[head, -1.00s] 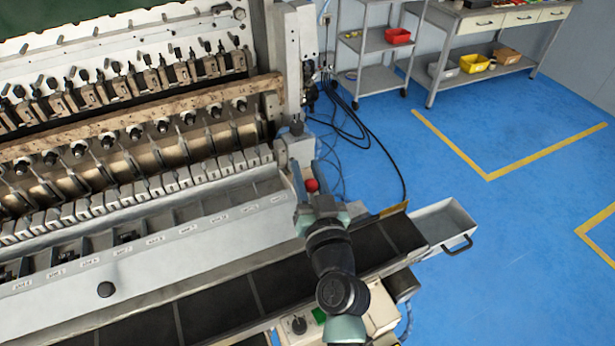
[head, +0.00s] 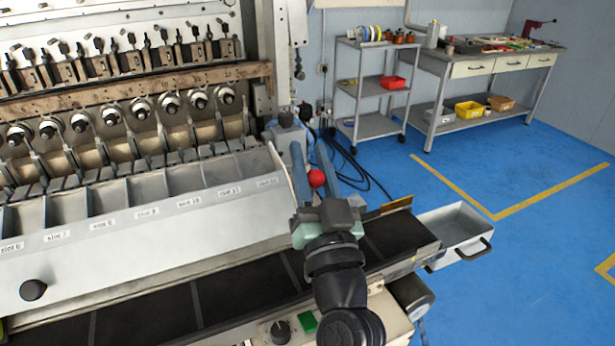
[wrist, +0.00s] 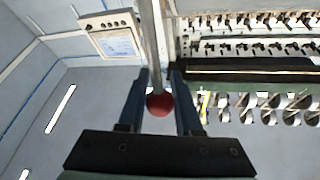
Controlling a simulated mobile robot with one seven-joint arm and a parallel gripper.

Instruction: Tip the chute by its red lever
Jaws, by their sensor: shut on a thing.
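The chute (head: 160,238) is a long pale grey trough with labelled slots, running along the front of the winder at left. The slots in view look empty. Its red lever's ball knob (head: 316,178) is at the chute's right end. My gripper (head: 309,152) reaches in from the front, with blue fingers on either side of the lever. In the wrist view, the red knob (wrist: 160,104) sits between the fingers, and the grey lever rod (wrist: 153,45) runs up between the fingertips (wrist: 158,72). My gripper is shut on the lever.
A dark conveyor belt (head: 235,300) runs below the chute to a grey bin (head: 456,233) at right. A black knob (head: 33,290) is on the chute front. Cables (head: 350,170) lie behind my gripper. A shelf cart (head: 370,127) and a workbench (head: 470,68) stand behind. The blue floor at right is clear.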

